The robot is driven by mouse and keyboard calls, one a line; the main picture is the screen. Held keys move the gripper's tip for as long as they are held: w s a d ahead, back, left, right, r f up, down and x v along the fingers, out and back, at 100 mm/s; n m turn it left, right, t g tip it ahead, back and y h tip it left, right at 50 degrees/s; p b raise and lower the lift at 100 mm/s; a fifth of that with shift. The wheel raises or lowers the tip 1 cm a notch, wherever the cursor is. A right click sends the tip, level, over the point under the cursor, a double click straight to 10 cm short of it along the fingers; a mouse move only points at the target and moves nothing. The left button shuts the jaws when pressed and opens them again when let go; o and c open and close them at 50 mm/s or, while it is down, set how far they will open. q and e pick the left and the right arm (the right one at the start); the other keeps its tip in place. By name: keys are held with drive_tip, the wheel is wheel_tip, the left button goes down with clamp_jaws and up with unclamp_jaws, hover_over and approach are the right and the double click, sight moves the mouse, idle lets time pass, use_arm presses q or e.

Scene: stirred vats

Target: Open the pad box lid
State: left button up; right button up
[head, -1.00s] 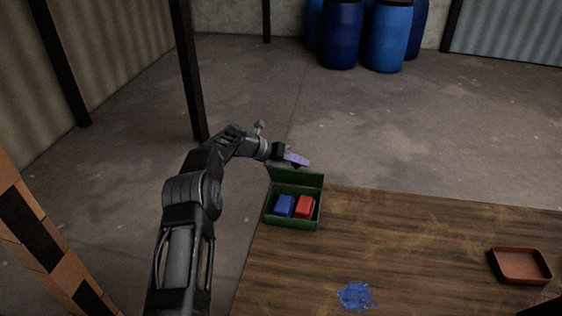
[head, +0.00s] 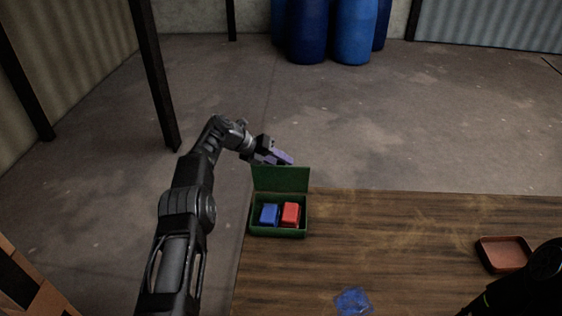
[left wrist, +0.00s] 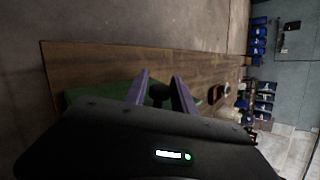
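The green pad box (head: 278,232) stands at the left end of the wooden table in the head view. Its lid (head: 281,179) stands upright at the back edge, open. A blue pad (head: 269,214) and a red pad (head: 291,214) lie inside. My left gripper (head: 288,161) is just behind and above the lid's top edge; I cannot tell if it touches. In the left wrist view its two purple fingers (left wrist: 160,84) are apart with a dark knob-like shape between them, and part of the green box (left wrist: 95,92) shows behind. My right gripper is out of view.
A reddish tray (head: 503,254) sits at the table's right, close to my right arm. A blue smear (head: 353,301) marks the table's (head: 400,240) front. Blue barrels (head: 352,30) stand far back. The table's middle is clear.

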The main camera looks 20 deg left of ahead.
use_arm(q)
drive_tip(key=o, duration=0.3)
drive_tip(key=b+v, duration=0.2)
drive_tip(key=v, duration=0.5)
drive_tip(key=shift+s+a+r, duration=0.2)
drive_tip(key=shift+a+r, duration=0.05)
idle(0.4)
